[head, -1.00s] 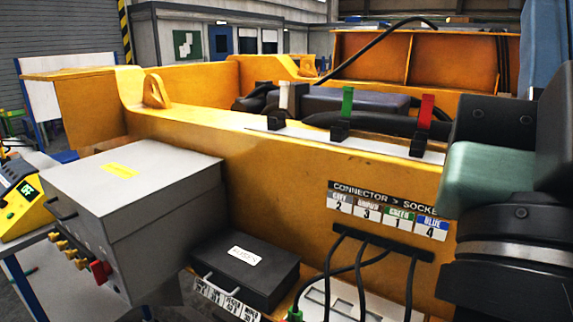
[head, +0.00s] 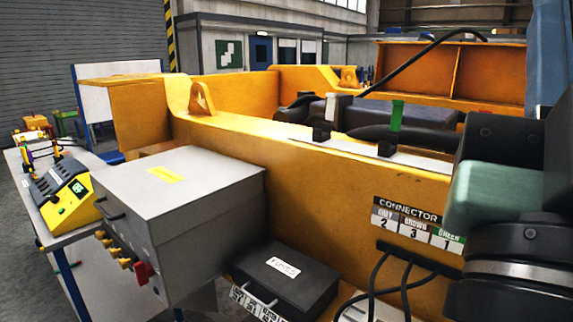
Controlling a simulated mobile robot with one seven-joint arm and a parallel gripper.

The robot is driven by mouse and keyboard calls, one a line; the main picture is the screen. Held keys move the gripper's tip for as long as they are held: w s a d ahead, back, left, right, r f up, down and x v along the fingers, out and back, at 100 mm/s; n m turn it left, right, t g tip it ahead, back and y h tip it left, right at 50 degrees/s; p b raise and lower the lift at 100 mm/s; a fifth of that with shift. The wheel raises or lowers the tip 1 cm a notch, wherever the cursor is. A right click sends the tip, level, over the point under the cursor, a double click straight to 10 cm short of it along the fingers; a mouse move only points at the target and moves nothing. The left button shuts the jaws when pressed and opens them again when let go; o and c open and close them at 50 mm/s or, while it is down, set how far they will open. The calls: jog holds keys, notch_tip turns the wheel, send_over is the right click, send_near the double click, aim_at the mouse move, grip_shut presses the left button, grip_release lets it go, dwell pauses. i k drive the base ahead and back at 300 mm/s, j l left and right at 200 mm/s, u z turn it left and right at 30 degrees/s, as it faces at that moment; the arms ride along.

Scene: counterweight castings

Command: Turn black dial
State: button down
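I cannot make out a black dial for certain in the head view. A yellow device (head: 72,213) with a dark top and a small green-lit display (head: 78,187) stands on the table at the left; its controls are too small to tell apart. A large grey box (head: 205,225) beside it has a black handle, several yellow knobs (head: 125,264) and a red switch (head: 143,273) on its front. My dark arm with a teal part fills the right edge. My gripper is not in view.
A black case labelled "FUSES" (head: 286,279) lies right of the grey box. The yellow frame (head: 310,165) runs behind, with black clips, a green tab (head: 397,115), a connector chart (head: 420,222) and hanging black cables. Open floor shows at the far left.

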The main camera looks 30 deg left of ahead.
aim_at(54, 199)
jog(key=j+u, duration=0.4)
jog(key=j, duration=0.25)
jog(key=j+u, duration=0.35)
jog(key=j, duration=0.3)
jog(key=j+u, duration=0.4)
jog(key=j, duration=0.25)
jog(key=i+j, duration=0.1)
jog(key=j, duration=0.3)
jog(key=i+j, duration=0.1)
jog(key=j, duration=0.3)
jog(key=i+j, duration=0.1)
jog(key=j, duration=0.3)
jog(key=i+j, duration=0.1)
jog(key=j, duration=0.65)
jog(key=i+u, duration=0.05)
